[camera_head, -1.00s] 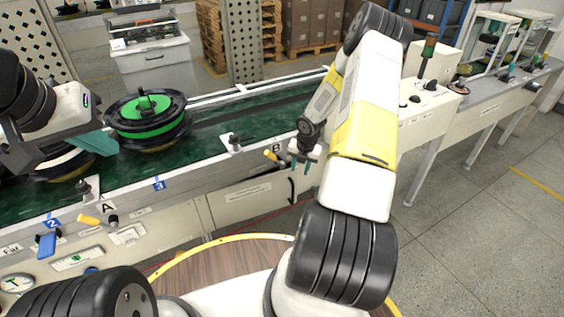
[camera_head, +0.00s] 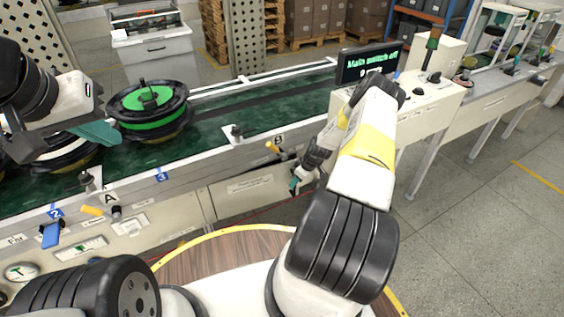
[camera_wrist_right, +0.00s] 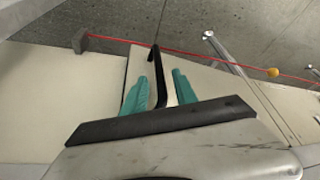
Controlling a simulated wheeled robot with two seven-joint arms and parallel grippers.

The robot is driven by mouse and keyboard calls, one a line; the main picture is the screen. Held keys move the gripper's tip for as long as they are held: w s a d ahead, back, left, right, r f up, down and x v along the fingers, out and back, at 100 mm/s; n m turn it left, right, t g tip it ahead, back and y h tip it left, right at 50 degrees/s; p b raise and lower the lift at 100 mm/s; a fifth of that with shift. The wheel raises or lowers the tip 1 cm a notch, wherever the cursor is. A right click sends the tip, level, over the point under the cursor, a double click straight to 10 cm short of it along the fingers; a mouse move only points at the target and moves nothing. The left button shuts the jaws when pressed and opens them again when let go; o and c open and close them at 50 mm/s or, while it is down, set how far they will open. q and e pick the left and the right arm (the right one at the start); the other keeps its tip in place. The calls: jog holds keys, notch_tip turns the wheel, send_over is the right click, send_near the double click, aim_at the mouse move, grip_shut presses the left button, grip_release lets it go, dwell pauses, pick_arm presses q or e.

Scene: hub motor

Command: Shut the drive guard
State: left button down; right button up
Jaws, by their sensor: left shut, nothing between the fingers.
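The drive guard looks to be the pale panel (camera_head: 250,186) with a label on the conveyor's front, below letter B. Its black bar handle (camera_wrist_right: 157,72) shows in the right wrist view. My right gripper (camera_wrist_right: 158,77) is open there, with one teal finger on each side of the handle; I cannot tell whether they touch it. In the head view my right gripper (camera_head: 294,183) is at the panel's right part and mostly covers the handle. How far the guard stands open is unclear. My left gripper (camera_head: 104,134) is shut and empty over the belt, beside a green-and-black hub motor (camera_head: 150,98).
The green conveyor belt (camera_head: 220,140) carries hub motors at its left. Yellow and blue levers (camera_head: 92,211) and a gauge (camera_head: 20,271) are on the front. A screen (camera_head: 367,62) reading "Main switch off" stands behind my right arm. A red line runs along the floor below.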

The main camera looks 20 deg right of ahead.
jog(key=shift+w+a+f, duration=0.15)
jog(key=shift+w+f, duration=0.05)
jog(key=shift+f, duration=0.45)
grip_shut()
jog(key=shift+w, duration=0.1)
dwell(0.9)
